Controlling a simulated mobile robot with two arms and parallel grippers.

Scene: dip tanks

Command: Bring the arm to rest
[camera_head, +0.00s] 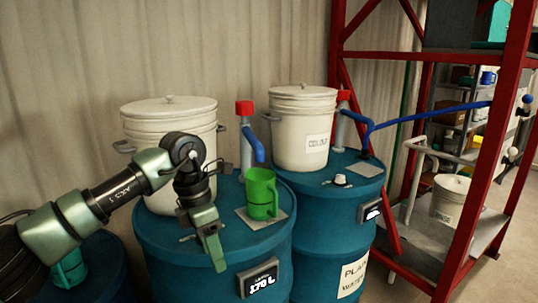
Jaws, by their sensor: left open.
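My left arm (125,190) comes in from the left, bent at the wrist. Its gripper (213,252) points down at the front of the left blue drum (165,240). The gripper is open, with nothing seen between its fingers. A green mug (262,192) stands upright on a grey square plate (283,218) on that drum, to the right of the gripper and apart from it. My right gripper is not in view.
White lidded buckets stand on the left drum (135,125) and the right drum (300,135). Taps with red tops (245,107) rise behind. A second green mug (70,268) is partly hidden low at left. A red rack (470,190) stands at right.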

